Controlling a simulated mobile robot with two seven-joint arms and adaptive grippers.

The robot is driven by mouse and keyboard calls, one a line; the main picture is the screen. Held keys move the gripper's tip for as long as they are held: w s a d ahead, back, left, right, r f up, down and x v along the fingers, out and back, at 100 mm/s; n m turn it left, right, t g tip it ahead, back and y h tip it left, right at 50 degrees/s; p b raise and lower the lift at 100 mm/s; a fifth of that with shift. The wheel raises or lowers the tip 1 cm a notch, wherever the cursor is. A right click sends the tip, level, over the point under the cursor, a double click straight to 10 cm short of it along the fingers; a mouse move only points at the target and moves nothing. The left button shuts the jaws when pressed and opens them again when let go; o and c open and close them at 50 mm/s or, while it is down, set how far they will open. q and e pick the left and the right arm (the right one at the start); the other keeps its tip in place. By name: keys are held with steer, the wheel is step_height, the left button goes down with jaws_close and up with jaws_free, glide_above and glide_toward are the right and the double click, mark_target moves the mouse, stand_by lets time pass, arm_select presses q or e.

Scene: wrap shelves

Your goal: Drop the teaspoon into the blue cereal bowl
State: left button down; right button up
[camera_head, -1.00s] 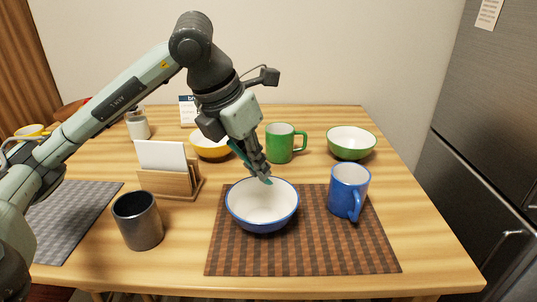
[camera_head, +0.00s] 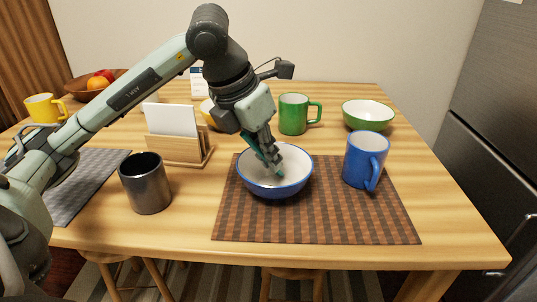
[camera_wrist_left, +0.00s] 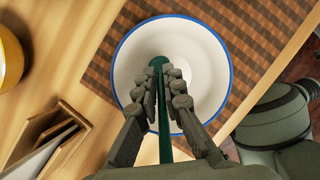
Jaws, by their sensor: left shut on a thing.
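The blue cereal bowl (camera_head: 258,189), white inside with a blue outside, stands upright on the brown checked placemat. It also fills the middle of the left wrist view (camera_wrist_left: 207,65). My left gripper (camera_head: 276,165) points down into the bowl, its fingertips over the inside. It is shut on the teal teaspoon (camera_wrist_left: 164,120), which lies lengthwise between the fingers (camera_wrist_left: 163,95) with its rounded end over the bowl's inside. In the head view the fingers hide part of the teaspoon (camera_head: 249,140). I cannot tell if it touches the bowl. My right gripper is not in view.
A blue mug (camera_head: 363,160) stands close right of the bowl on the placemat (camera_head: 330,220). A green mug (camera_head: 293,115), a green bowl (camera_head: 368,113) and a partly hidden yellow bowl are behind. A wooden holder (camera_head: 180,150) and dark cup (camera_head: 146,185) stand left.

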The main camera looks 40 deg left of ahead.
mark_target(245, 132)
arm_select(q)
steer(key=c, duration=1.6)
jaws_free()
steer(key=v, duration=1)
steer(key=shift+s+r, duration=0.1)
steer(key=shift+r, duration=0.3)
steer(key=shift+s+a+r, duration=0.1)
steer(key=shift+s+r, duration=0.2)
steer(key=shift+r, duration=0.2)
